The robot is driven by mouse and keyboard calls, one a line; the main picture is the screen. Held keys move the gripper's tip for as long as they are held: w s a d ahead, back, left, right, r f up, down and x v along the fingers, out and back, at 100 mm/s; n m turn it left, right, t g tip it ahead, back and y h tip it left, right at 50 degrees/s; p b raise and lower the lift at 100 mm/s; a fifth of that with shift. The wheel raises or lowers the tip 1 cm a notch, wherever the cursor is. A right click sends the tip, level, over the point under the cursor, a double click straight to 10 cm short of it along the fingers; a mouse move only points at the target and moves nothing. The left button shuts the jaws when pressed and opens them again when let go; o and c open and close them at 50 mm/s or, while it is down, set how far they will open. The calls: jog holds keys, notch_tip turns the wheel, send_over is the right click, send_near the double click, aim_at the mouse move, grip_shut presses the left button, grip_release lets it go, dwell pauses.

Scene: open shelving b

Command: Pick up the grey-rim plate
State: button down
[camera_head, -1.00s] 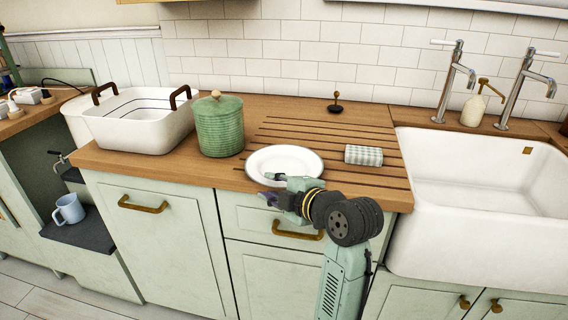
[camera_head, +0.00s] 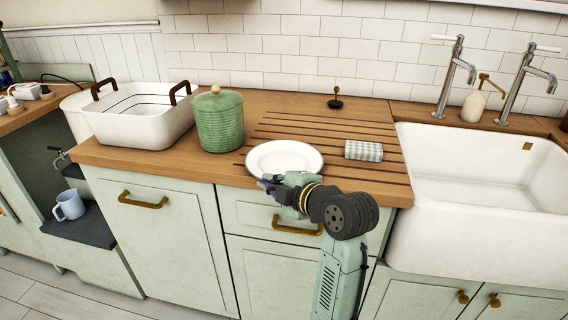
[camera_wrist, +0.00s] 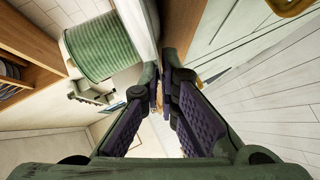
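The grey-rim plate (camera_head: 284,157) is white and round and lies flat near the front edge of the wooden counter. My gripper (camera_head: 264,181) is at the plate's near-left rim, over the counter edge. In the wrist view, the gripper's purple-padded fingers (camera_wrist: 160,78) have their tips close together. The plate (camera_wrist: 139,22) shows there nearly edge-on, and its rim runs down to the fingertips. The fingers look closed on the rim; the contact itself is mostly hidden.
A green lidded canister (camera_head: 220,122) stands left of the plate, with a white basin (camera_head: 140,128) beyond it. A folded checked cloth (camera_head: 363,151) lies just right. The sink (camera_head: 480,165) is further right. Drawer fronts drop below the counter edge.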

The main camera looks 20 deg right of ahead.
jog(key=shift+r, duration=0.1)
dwell(0.5)
jog(key=b+v, duration=0.4)
jog(key=v, duration=1.2)
jog(key=shift+s+a+b, duration=0.25)
jog(key=shift+s+b, duration=0.1)
jog(key=shift+s, duration=0.2)
